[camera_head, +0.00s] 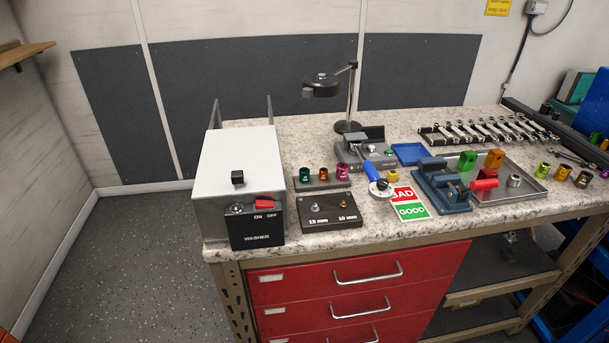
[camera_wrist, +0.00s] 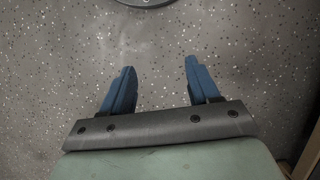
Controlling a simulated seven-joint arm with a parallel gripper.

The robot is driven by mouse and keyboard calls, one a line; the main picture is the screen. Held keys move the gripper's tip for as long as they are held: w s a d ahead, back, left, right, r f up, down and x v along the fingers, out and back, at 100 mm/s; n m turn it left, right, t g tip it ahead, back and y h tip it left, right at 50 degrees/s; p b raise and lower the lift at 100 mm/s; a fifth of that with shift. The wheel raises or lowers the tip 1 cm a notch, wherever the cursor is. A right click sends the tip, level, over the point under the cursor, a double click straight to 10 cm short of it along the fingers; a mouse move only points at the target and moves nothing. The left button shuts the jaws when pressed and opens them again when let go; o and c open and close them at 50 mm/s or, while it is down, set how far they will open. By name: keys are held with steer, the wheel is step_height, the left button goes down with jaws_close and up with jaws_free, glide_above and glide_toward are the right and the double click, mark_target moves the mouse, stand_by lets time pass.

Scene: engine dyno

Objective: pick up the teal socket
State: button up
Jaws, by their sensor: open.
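The teal socket (camera_head: 304,174) stands upright at the left end of a short dark rail (camera_head: 324,183) on the workbench. An orange-red socket (camera_head: 324,172) and a magenta socket (camera_head: 342,170) stand to its right on the same rail. My gripper (camera_wrist: 160,82) shows in the wrist view with its two blue fingers spread apart and nothing between them. It points down at the speckled floor, away from the bench. My gripper is not visible in the head view, and the teal socket is not visible in the wrist view.
A white washer box (camera_head: 237,165) stands left of the rail. A dark block (camera_head: 328,210) marked 13 mm and 10 mm lies in front. A black lamp (camera_head: 322,86) rises behind. A gauge, BAD/GOOD card (camera_head: 411,210), blue vise and metal tray (camera_head: 530,189) fill the right.

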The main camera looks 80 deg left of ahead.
steer(key=w+a+r+n+t, duration=0.1)
steer(key=w+a+r+t, duration=0.1)
steer(key=w+a+r, duration=0.5)
steer(key=w+a+r+n+t, duration=0.1)
steer(key=w+a+t, duration=0.1)
steer(key=w+a, duration=0.65)
steer(key=w+a+r+n+t+y, duration=0.1)
steer(key=w+a+r+t+y, duration=0.1)
steer(key=w+a+r, duration=0.95)
steer(key=w+a+r+n+t+y, duration=0.2)
steer(key=a+r+n+t+y, duration=0.15)
steer(key=a+r, duration=2.55)
steer(key=s+a+r+n+g+y, duration=0.2)
steer(key=s+a+r+n, duration=0.1)
steer(key=s+a+r, duration=0.65)
steer(key=n+g+h, duration=0.5)
steer(key=n+g, duration=0.1)
steer(key=n, duration=1)
glide_toward(305, 170)
steer(key=x, duration=0.4)
steer(key=shift+s+d+f, duration=0.15)
steer(key=shift+s+f, duration=0.2)
steer(key=shift+w+a+x, duration=0.1)
steer(key=shift+a+x, duration=0.05)
steer(key=shift+x, duration=1.2)
steer(key=shift+w+a+x, duration=0.15)
steer(key=shift+x, duration=1.25)
steer(key=c, duration=1.1)
